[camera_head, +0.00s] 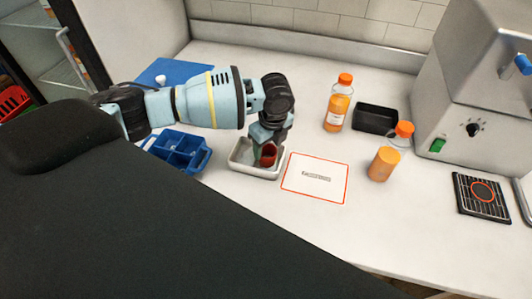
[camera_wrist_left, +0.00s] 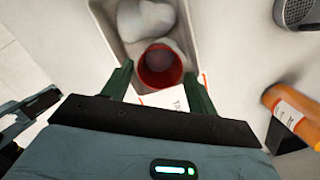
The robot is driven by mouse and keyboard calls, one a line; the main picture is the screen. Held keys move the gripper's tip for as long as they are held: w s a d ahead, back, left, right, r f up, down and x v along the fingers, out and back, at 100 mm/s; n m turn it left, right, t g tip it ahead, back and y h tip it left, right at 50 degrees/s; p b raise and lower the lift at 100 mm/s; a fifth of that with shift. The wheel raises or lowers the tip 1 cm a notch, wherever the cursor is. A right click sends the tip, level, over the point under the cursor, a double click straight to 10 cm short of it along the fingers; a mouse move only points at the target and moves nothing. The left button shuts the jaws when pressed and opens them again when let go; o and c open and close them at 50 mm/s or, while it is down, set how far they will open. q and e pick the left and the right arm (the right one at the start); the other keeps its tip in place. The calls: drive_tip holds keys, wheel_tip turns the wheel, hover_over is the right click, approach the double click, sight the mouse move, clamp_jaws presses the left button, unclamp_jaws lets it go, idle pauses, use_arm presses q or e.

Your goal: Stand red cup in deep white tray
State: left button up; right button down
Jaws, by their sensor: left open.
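The red cup (camera_head: 269,155) stands inside the deep white tray (camera_head: 236,163), towards its right end. In the left wrist view the cup (camera_wrist_left: 160,66) shows its open mouth, and the tray wall (camera_wrist_left: 103,32) runs along the left. My left gripper (camera_head: 266,143) points down over the tray from above. In the wrist view its two green fingers are apart, one on each side of the cup; whether they touch it I cannot tell. The gripper partly hides the cup in the head view. My right gripper is in neither view.
Pale rounded things (camera_wrist_left: 145,18) lie in the tray beside the cup. A blue divided crate (camera_head: 180,151) is close on the left. A red-edged white sheet (camera_head: 316,177) lies right of the tray. Two orange bottles (camera_head: 338,105) (camera_head: 383,164), a black bin (camera_head: 375,118) and a grey machine stand further right.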

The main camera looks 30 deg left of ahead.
use_arm(q)
wheel_tip(320, 180, up, 7)
drive_tip(key=shift+s+d, duration=0.15)
drive_tip(key=shift+d, duration=0.25)
idle(0.4)
